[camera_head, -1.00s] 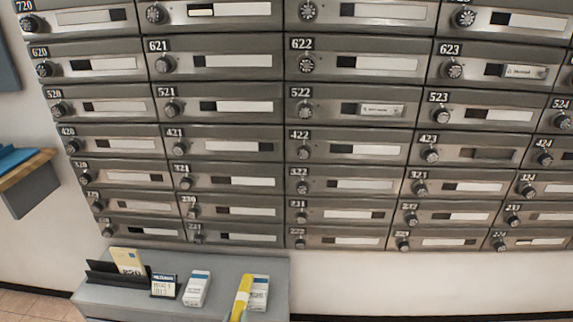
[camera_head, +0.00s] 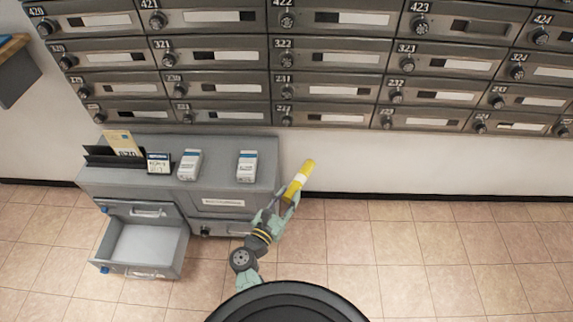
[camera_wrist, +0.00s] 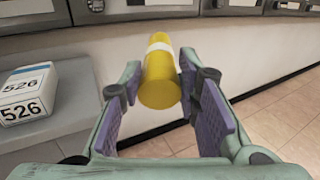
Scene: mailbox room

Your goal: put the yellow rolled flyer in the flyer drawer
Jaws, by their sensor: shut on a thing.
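The yellow rolled flyer (camera_head: 299,180), with a pale band, is held in my gripper (camera_head: 288,199), just right of the grey cabinet (camera_head: 120,180) and above the floor. In the wrist view the flyer (camera_wrist: 158,85) stands tilted between the purple-padded fingers of my gripper (camera_wrist: 160,100). An open grey drawer (camera_head: 140,270) sticks out at the cabinet's lower left. It looks empty, and my gripper is to its right and higher in the picture. I cannot read a label marking it as the flyer drawer.
Two white boxes (camera_head: 247,166) (camera_head: 189,164), a small dark-topped calendar-like card (camera_head: 158,163) and a dark holder with a tan packet (camera_head: 121,143) stand on the cabinet. A closed drawer (camera_head: 220,228) is at its lower right. Mailboxes line the wall. Floor at right is clear.

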